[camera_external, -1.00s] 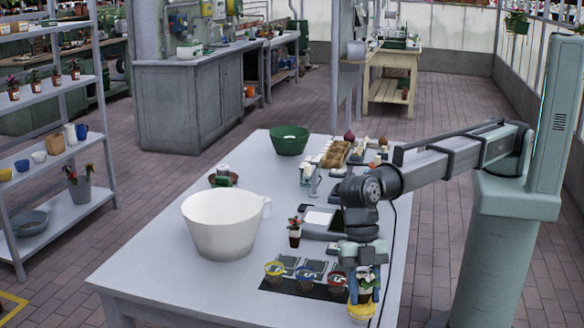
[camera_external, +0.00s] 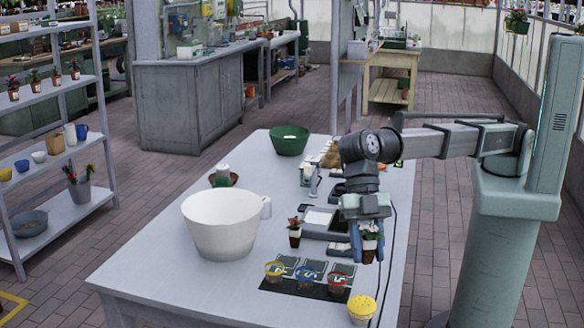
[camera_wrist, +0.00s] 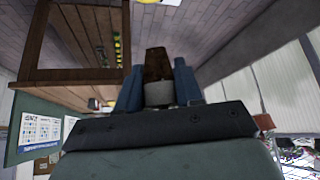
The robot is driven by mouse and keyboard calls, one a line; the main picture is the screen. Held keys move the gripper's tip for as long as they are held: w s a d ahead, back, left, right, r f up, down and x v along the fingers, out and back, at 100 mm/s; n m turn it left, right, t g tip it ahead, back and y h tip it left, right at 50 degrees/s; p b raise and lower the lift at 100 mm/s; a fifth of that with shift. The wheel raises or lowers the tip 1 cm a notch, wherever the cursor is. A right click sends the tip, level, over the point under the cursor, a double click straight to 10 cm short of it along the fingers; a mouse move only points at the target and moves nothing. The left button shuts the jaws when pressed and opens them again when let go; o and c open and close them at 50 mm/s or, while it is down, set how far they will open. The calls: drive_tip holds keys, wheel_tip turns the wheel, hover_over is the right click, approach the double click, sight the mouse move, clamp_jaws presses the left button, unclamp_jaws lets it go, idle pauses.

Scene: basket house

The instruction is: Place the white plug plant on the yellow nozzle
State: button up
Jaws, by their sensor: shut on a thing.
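My gripper (camera_external: 369,240) is shut on a small potted plant with white flowers (camera_external: 370,236), held above the table's right side. The pot's brown side shows between my blue fingers in the wrist view (camera_wrist: 158,64). A round yellow-topped piece (camera_external: 361,308), which looks like the yellow nozzle, stands at the table's front right corner. It is below the held plant and apart from it. A yellow-rimmed cup (camera_external: 274,270) stands at the left end of a row on a dark mat.
Blue-rimmed (camera_external: 307,275) and red-rimmed (camera_external: 337,282) cups share the mat. A red-flowered potted plant (camera_external: 294,232) stands behind it. A large white bucket (camera_external: 221,224) is left, a green bowl (camera_external: 289,139) at the back. The table's front left is clear.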

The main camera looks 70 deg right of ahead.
sight(362, 301)
drive_tip(key=shift+f, duration=4.8)
drive_tip(key=shift+f, duration=0.1)
drive_tip(key=o, duration=1.1)
drive_tip(key=v, duration=1.2)
